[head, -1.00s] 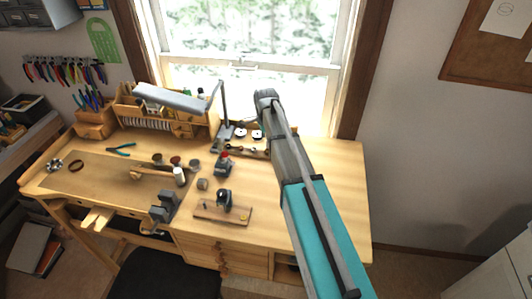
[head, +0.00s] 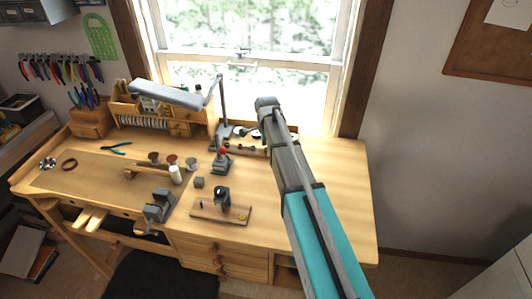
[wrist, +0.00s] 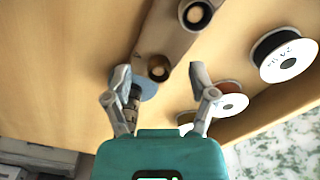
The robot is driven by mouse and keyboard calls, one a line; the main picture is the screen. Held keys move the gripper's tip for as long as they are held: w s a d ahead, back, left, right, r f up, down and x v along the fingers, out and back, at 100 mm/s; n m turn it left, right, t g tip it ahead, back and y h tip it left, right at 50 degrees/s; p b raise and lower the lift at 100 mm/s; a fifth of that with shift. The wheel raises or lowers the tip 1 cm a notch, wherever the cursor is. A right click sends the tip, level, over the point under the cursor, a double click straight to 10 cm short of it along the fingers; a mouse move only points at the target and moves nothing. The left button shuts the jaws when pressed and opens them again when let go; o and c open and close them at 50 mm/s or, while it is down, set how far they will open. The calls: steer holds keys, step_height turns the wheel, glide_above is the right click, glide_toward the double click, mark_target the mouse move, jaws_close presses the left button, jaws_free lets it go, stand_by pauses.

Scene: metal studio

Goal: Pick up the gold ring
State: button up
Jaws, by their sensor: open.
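A small gold-yellow round thing (head: 242,216), which looks like the gold ring, lies on the right end of a small wooden board (head: 207,212) near the bench's front edge. It is too small to make out clearly. My gripper (wrist: 160,74) shows in the wrist view, open, its two fingers apart with nothing held between them. It is above the back of the bench, over a bar with round sockets (wrist: 180,38) and a blue-grey disc. In the head view my arm hides the gripper. I cannot make out the ring in the wrist view.
Spools (wrist: 283,55) stand close to my gripper's right finger. A desk lamp (head: 166,94), a red-topped tool (head: 222,161), a dark device (head: 222,197) on the board and a vise (head: 158,205) stand on the bench. The bench's right side (head: 335,200) is clear.

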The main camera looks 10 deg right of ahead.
steer(key=shift+c, duration=0.2)
stand_by(0.3)
steer(key=c, duration=0.8)
steer(key=shift+c, duration=0.2)
steer(key=shift+r, duration=0.2)
step_height(320, 180, up, 10)
steer(key=p, duration=1)
steer(key=shift+f, duration=0.15)
steer(key=shift+s+a+r+p, duration=0.65)
steer(key=shift+a+r+p, duration=1.25)
steer(key=shift+a, duration=1.1)
steer(key=shift+s+a+r+p, duration=0.7)
steer(key=shift+a+r+p, duration=1.2)
steer(key=shift+a, duration=1.15)
steer(key=shift+s+a+r+p, duration=0.65)
steer(key=shift+a+r+p, duration=1.25)
steer(key=shift+a, duration=1.1)
